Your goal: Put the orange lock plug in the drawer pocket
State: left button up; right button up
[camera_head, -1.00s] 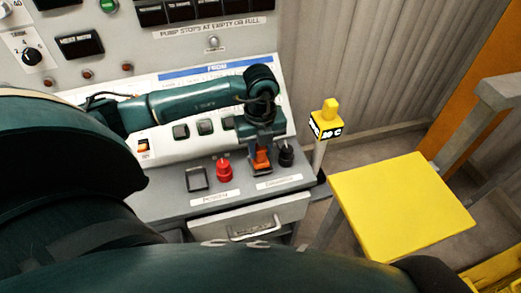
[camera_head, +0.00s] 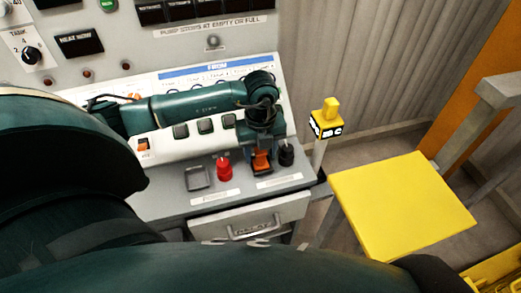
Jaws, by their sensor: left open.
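The orange lock plug (camera_head: 262,161) stands on the grey ledge of the console, between a red plug and a black plug. My left gripper (camera_head: 261,168) comes down over the orange plug from above, jaws open, with its fingers around or right beside it. The gripper hides the plug's upper part, and I cannot tell whether the fingers touch it. The drawer (camera_head: 278,216) with a metal handle is below the ledge and looks shut. Its pocket is not visible. My right gripper is not in view.
The red plug (camera_head: 224,169) and black plug (camera_head: 286,154) stand close on either side. A square grey fitting (camera_head: 198,178) lies left of them. A yellow-topped post (camera_head: 326,118) and a yellow platform (camera_head: 400,205) stand to the right. My own arm covers the lower left.

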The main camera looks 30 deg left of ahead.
pick_arm(q)
notch_tip(320, 180, up, 11)
jog(key=s+d+f+m+g+h, duration=0.1)
jog(key=s+d+m+h, duration=0.2)
jog(key=d, duration=0.5)
jog(key=s+d+f+m+g+h, duration=0.1)
jog(key=s+d+g+h, duration=0.1)
jog(key=s+d+h, duration=0.45)
jog(key=d+r+n+t+h, duration=0.35)
jog(key=d+r+h, duration=0.35)
jog(key=d+h, duration=0.35)
jog(key=w+a+f+n+t+y, duration=0.2)
jog(key=w+a+n+t+y, duration=0.15)
jog(key=n+t, duration=0.45)
jog(key=w+a+f+n+t+y, duration=0.3)
jog(key=n+t+y, duration=0.1)
jog(key=n+t, duration=0.4)
jog(key=s+a+f+n+g+y, duration=0.2)
jog(key=s+f+n+y, duration=0.1)
jog(key=f, duration=0.5)
jog(key=s+a+f+n+g+y, duration=0.3)
jog(key=s+f+n+y, duration=0.1)
jog(key=f, duration=0.5)
jog(key=shift+s+f+y+b, duration=0.2)
jog(key=shift+s+y+b, duration=0.2)
jog(key=shift+s+y, duration=0.6)
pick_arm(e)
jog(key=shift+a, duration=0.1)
